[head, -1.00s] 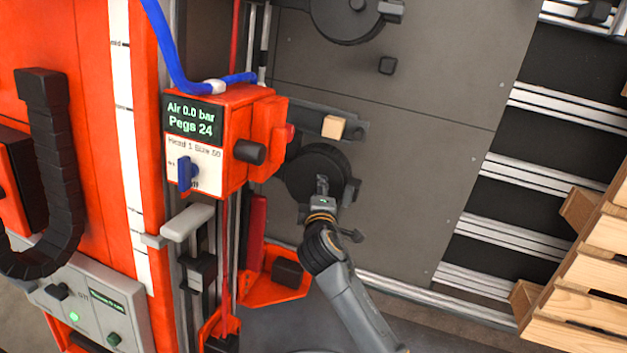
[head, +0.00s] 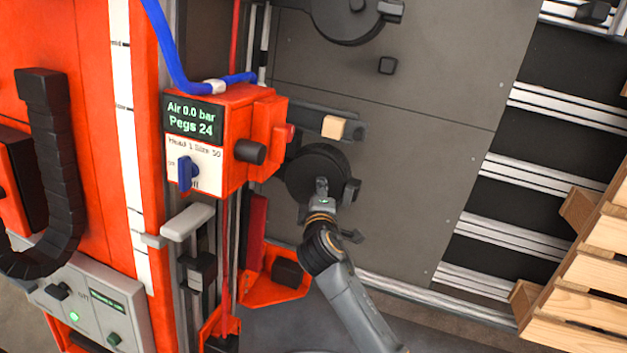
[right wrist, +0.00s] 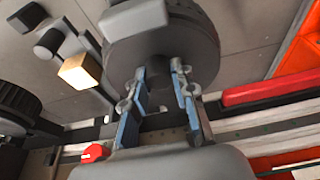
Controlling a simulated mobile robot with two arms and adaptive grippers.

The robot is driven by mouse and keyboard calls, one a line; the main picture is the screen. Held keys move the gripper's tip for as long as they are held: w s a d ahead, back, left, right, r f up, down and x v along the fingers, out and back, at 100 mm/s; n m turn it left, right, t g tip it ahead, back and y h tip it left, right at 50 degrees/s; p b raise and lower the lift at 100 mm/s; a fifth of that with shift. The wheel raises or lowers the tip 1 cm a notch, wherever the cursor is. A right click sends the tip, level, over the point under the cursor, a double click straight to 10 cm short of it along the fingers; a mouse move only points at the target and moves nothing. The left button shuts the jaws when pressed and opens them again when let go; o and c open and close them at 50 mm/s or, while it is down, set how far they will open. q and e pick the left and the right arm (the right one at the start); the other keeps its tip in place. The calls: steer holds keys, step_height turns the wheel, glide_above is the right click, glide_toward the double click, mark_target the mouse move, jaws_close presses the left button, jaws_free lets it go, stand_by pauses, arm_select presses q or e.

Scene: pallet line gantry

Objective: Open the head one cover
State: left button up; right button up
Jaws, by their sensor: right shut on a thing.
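What exactly lies between the pads is partly hidden. My left gripper is not in view.
A wooden block (head: 333,127) sits on a dark bracket just above the cover. A second dark disc (head: 345,20) is higher on the grey panel. A blue knob (head: 187,172) is on the head unit. Wooden pallets (head: 590,270) stand at right.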

mark_target(305, 194)
steer(key=shift+w+d+r, duration=0.1)
steer(key=shift+d, duration=0.05)
steer(key=shift+s+a+r+p, duration=0.2)
steer(key=shift+a+p, duration=0.3)
steer(key=shift+a, duration=0.05)
steer(key=shift+s+a, duration=0.1)
steer(key=shift+a, duration=0.05)
steer(key=shift+s+a+r, duration=0.1)
steer(key=shift+a, duration=0.05)
steer(key=shift+s+a+r+p, duration=0.35)
steer(key=shift+s+a, duration=0.15)
steer(key=shift+a, duration=0.3)
steer(key=shift+s+a, duration=0.1)
steer(key=shift+a, duration=0.1)
